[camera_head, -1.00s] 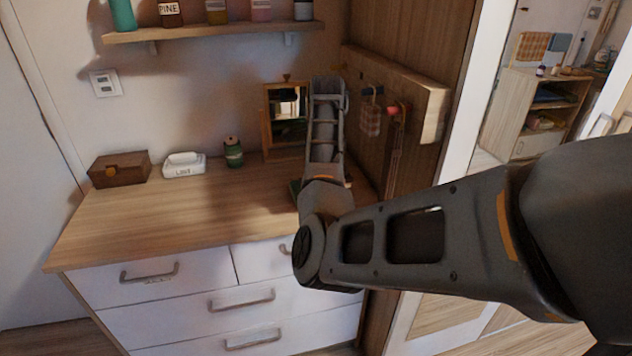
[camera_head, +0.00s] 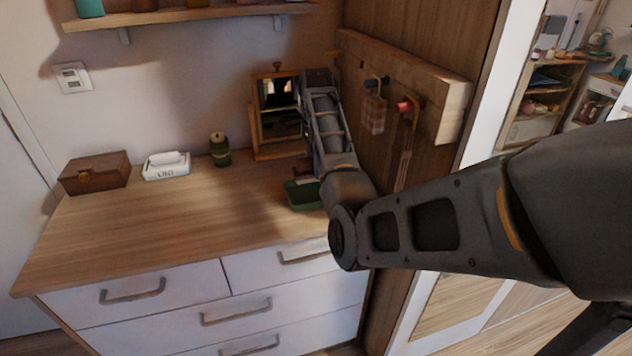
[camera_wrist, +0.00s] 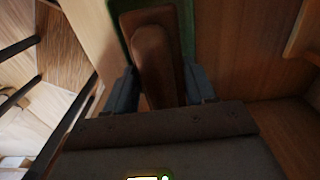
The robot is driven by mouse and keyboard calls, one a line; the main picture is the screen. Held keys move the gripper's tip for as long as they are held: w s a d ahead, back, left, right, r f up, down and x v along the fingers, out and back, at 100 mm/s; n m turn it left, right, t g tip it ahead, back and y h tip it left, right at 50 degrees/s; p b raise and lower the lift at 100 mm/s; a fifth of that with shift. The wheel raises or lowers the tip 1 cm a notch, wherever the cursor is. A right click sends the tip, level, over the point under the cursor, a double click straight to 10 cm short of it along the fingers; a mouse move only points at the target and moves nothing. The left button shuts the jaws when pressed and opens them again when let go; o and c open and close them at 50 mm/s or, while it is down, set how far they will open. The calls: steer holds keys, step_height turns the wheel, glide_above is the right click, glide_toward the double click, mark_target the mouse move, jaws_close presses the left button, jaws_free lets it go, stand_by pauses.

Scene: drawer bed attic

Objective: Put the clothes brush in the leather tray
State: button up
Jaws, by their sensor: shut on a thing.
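In the wrist view my gripper (camera_wrist: 160,88) is shut on the clothes brush (camera_wrist: 157,62), a long brown wooden piece between the two fingers. A green tray (camera_wrist: 187,28), which looks like the leather tray, lies behind the brush in that view. I cannot tell whether the brush touches it. In the head view the green tray (camera_head: 303,196) sits on the dresser top at the right, partly behind my arm. My gripper is mostly hidden there by my own arm.
A mirror stand (camera_head: 280,115) stands behind the tray. A green jar (camera_head: 220,152), a white box (camera_head: 166,166) and a brown case (camera_head: 94,173) line the back of the dresser top (camera_head: 150,225). A wall rack (camera_head: 455,105) with hanging things is at the right. The dresser's middle is clear.

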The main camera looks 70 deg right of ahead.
steer(key=shift+a+f, duration=0.1)
steer(key=shift+f, duration=0.6)
steer(key=shift+f+p, duration=0.35)
steer(key=shift+f, duration=1.7)
steer(key=shift+f, duration=0.1)
steer(key=o, duration=1)
step_height(320, 180, up, 8)
steer(key=shift+a+f, duration=0.1)
steer(key=shift+f, duration=0.05)
steer(key=shift+w+d+r, duration=0.1)
steer(key=shift+d+r, duration=0.1)
steer(key=shift+r, duration=0.45)
steer(key=shift+a+r, duration=0.1)
steer(key=shift+r, duration=1.5)
